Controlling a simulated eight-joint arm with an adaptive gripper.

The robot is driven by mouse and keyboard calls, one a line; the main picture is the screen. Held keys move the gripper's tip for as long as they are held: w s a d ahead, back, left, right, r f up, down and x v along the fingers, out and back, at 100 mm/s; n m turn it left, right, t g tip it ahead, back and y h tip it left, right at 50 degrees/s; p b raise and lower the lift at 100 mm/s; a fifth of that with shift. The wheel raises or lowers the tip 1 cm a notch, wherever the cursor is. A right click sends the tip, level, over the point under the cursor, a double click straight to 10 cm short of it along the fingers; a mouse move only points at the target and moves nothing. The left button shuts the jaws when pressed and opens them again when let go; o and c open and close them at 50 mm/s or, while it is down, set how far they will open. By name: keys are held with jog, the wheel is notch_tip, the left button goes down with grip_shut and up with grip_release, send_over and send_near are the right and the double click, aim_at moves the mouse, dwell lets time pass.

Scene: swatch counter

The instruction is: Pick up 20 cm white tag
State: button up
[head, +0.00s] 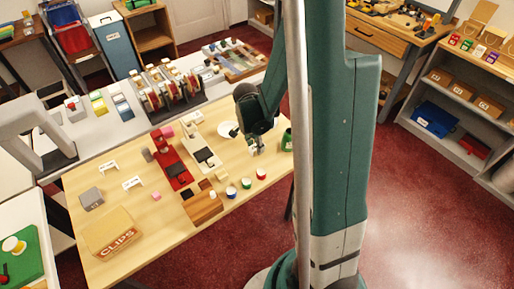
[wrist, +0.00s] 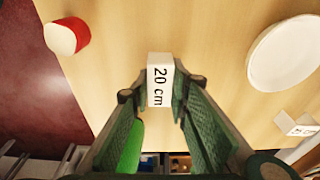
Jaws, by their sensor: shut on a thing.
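The white tag (wrist: 160,72) has "20 cm" in black print and shows in the wrist view between my two fingers. My gripper (wrist: 160,95) is shut on it, with one finger on each side. The text reads sideways, and the far end of the tag sticks out past the fingertips. In the head view my gripper (head: 255,149) is over the right part of the wooden table (head: 125,232). The tag is too small there to make out clearly. I cannot tell whether it touches the tabletop.
A white plate (wrist: 287,52) lies to the right of the tag, with another small white piece (wrist: 298,124) below it. A red and white cup (wrist: 67,36) stands at upper left. A green thing (wrist: 130,150) is partly behind the left finger. A box marked CLIPS (head: 112,233) stands at the table's front left.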

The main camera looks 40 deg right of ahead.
jog(key=shift+r, duration=0.2)
jog(key=shift+r+p, duration=0.9)
jog(key=shift+r, duration=3.9)
